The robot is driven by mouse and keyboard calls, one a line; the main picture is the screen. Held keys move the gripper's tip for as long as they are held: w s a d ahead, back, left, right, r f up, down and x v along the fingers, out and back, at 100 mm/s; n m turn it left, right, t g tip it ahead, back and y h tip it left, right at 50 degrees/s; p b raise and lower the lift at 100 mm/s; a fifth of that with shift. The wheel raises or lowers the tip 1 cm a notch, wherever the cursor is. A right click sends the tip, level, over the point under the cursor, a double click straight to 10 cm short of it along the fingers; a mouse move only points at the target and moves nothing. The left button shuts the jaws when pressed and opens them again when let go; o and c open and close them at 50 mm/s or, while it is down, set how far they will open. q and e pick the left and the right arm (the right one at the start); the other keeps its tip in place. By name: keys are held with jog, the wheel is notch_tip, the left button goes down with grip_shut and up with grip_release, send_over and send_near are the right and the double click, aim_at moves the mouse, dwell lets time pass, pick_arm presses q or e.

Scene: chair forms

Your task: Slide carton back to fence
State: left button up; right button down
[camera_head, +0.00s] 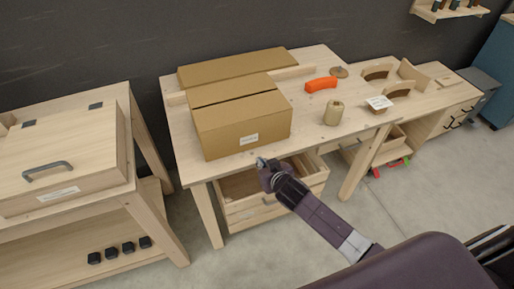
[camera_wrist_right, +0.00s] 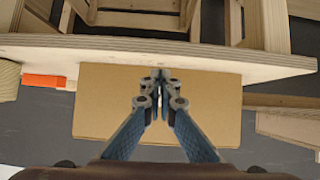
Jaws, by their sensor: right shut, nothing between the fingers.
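The brown cardboard carton (camera_head: 240,124) stands upright near the front of the wooden table, its white label facing me. A low wooden strip, the fence (camera_head: 292,73), runs behind it; the carton hides its middle and any gap between them. My right gripper (camera_head: 263,163) is shut and empty, in front of the table's front edge and below the carton's labelled face. In the right wrist view the shut fingertips (camera_wrist_right: 160,75) overlap the plain carton face (camera_wrist_right: 105,105); I cannot tell whether they touch it. My left gripper is not in view.
Another flat brown box (camera_head: 238,66) lies behind the fence. An orange object (camera_head: 321,84) and a tan cylinder (camera_head: 333,113) stand right of the carton. A wooden crate (camera_head: 240,205) sits under the table. A lidded wooden chest (camera_head: 70,150) is at left.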

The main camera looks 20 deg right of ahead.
send_near(249, 141)
jog(key=f, duration=0.1)
jog(key=shift+t, duration=0.4)
jog(key=b+x, duration=0.2)
jog(key=f+b+x, duration=0.1)
jog(key=b+x, duration=0.2)
jog(key=s+b+x, duration=0.1)
jog(key=b+x, duration=0.1)
jog(key=b, duration=0.1)
jog(key=shift+w+d+f, duration=0.1)
jog(key=shift+w+f, duration=0.2)
jog(key=shift+f, duration=0.15)
jog(key=shift+w+r, duration=0.3)
jog(key=shift+w, duration=0.75)
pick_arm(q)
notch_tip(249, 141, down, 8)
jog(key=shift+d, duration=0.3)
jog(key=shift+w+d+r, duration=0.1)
pick_arm(e)
jog(key=shift+w, duration=0.2)
